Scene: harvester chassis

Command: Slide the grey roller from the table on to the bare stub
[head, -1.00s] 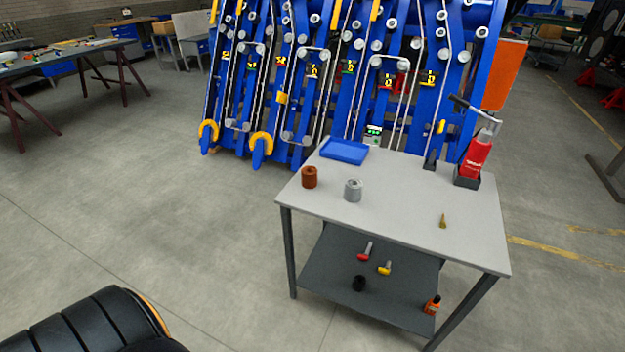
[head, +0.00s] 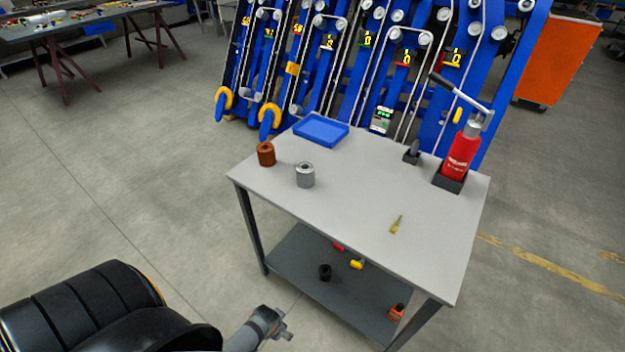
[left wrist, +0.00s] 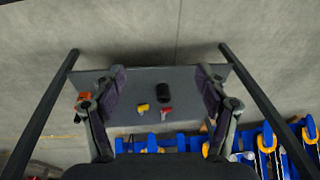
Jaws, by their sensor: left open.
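The grey roller (head: 305,175) stands upright on the grey table (head: 350,208), near its left side, with a hole in its top. My left gripper (head: 277,325) is low in front of the table, below the tabletop and well apart from the roller. In the left wrist view my left gripper (left wrist: 160,82) has its two fingers spread wide with nothing held between them. The blue chassis (head: 345,60) behind the table carries many grey rollers; I cannot tell which stub is bare. My right gripper is not in view.
A brown roller (head: 266,154) stands left of the grey one. A blue tray (head: 320,129), a red bottle jack (head: 460,155) and a small brass piece (head: 397,224) are also on the table. The lower shelf (head: 300,262) holds several small items. Floor left of the table is clear.

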